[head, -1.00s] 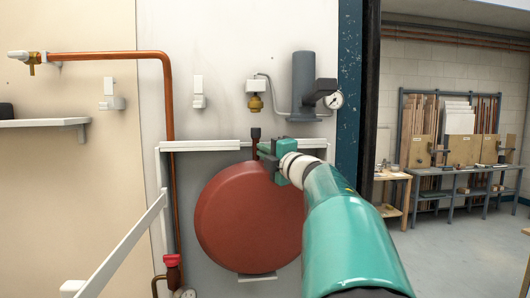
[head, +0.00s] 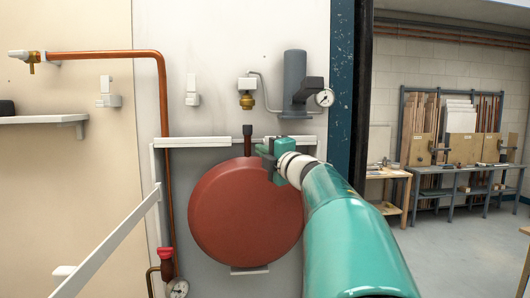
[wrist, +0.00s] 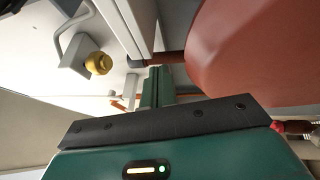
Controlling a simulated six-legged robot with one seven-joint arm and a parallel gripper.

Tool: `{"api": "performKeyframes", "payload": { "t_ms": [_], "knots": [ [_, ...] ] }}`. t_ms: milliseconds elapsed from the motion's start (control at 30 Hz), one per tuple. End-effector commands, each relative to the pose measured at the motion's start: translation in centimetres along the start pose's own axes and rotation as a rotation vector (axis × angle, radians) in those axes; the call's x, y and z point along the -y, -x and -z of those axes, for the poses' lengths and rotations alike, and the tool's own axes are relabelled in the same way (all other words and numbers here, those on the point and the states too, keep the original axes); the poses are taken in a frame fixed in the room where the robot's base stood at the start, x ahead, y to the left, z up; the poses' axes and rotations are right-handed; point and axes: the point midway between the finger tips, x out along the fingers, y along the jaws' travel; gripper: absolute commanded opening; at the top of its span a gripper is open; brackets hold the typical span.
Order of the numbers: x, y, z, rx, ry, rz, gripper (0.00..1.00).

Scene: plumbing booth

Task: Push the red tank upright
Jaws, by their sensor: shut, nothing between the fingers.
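The red tank (head: 245,215) is a round red vessel in front of the grey panel in the head view. Its short dark-topped stub points nearly straight up, under the brass fitting on the wall. It fills the upper right of the wrist view (wrist: 255,55), where its stub lies sideways. My gripper (head: 266,150) is at the tank's upper right edge, just right of the stub. In the wrist view the green fingers (wrist: 157,86) are together and empty, close to the stub. I cannot tell whether they touch the tank.
A brass fitting (head: 246,100) and a grey cylinder (head: 296,85) with a gauge are on the wall above. A copper pipe (head: 163,120) runs down the left to a red valve (head: 165,253). A white rail (head: 110,245) slants at lower left. Open floor lies right.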

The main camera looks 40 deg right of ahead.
Motion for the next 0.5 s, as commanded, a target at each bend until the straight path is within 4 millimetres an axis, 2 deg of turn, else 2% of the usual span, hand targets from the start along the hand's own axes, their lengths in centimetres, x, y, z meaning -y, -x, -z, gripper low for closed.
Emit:
{"api": "performKeyframes", "payload": {
  "t_ms": [33,500],
  "knots": [
    [-0.1,-0.1,0.1,-0.001,0.001,-0.002,0.0],
    [-1.5,8.1,0.1,0.001,0.001,-0.003,0.0]
  ]
}}
